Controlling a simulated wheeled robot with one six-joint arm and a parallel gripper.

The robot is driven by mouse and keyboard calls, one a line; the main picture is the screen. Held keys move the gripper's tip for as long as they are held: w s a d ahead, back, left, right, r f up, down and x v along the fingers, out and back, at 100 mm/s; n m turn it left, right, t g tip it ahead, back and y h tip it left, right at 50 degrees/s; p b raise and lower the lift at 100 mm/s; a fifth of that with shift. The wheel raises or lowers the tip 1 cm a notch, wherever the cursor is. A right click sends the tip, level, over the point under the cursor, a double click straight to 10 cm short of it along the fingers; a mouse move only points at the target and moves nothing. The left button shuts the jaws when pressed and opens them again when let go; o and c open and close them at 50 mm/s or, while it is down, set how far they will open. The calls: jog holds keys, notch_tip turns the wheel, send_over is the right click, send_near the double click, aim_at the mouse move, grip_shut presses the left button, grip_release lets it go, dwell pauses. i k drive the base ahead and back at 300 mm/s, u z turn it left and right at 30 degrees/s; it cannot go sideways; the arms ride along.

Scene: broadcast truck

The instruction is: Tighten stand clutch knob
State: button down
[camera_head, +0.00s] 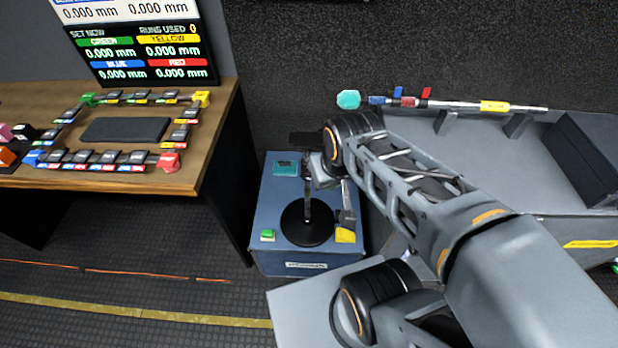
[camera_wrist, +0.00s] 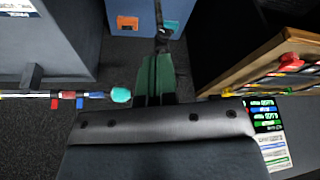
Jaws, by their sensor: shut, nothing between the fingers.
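A stand with a round black base (camera_head: 307,224) and a thin dark post (camera_head: 306,188) is upright on a blue case (camera_head: 265,205) in the head view. The knob cannot be made out clearly; my forearm and wrist cover part of the area beside the post. My gripper (camera_wrist: 153,98) is shut and empty, its dark fingers showing just past the black band of my wrist. A dark, slim upright (camera_wrist: 160,35) shows beyond the fingers in the wrist view. Whether the fingers touch the stand cannot be told.
A wooden desk (camera_head: 215,120) with coloured blocks and a display (camera_head: 140,45) stands left. A grey console (camera_head: 480,150) stands right, with a teal-tipped rod (camera_head: 450,103) along its back. Green (camera_head: 267,236) and yellow (camera_head: 345,235) pieces lie on the case.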

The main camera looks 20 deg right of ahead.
aim_at(306, 175)
jog(key=z, duration=0.25)
jog(key=k, duration=0.35)
jog(key=u, duration=1.5)
